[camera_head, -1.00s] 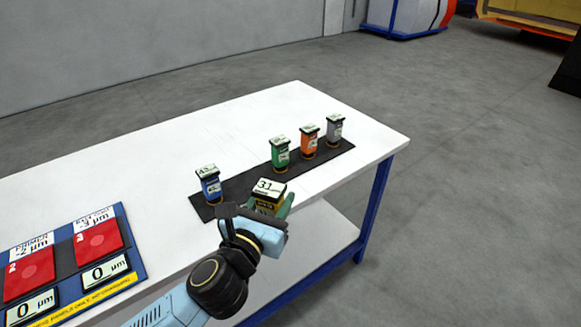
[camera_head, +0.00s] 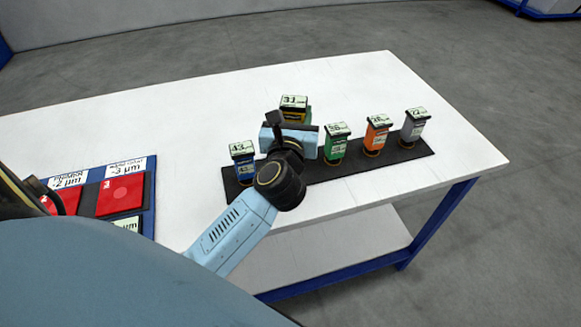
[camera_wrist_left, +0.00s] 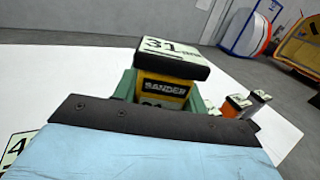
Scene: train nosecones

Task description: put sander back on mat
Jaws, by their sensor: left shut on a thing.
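The yellow sander, with a black top labelled 31, shows in the head view (camera_head: 293,104) and large in the left wrist view (camera_wrist_left: 163,88). My left gripper (camera_head: 294,116) is shut on it, with green fingers at its sides; they show in the left wrist view (camera_wrist_left: 160,92). The sander is upright and appears just beyond the back edge of the black mat (camera_head: 395,169), near the gap between the blue and green sanders. My wrist hides its base and part of the mat, so I cannot tell its height. My right gripper is not in view.
On the mat stand a blue sander (camera_head: 244,165) at left, then green (camera_head: 336,146), orange (camera_head: 376,136) and grey (camera_head: 413,127) ones at right. A panel with red pads (camera_head: 121,194) lies on the white table (camera_head: 370,84) at left. The table behind the mat is clear.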

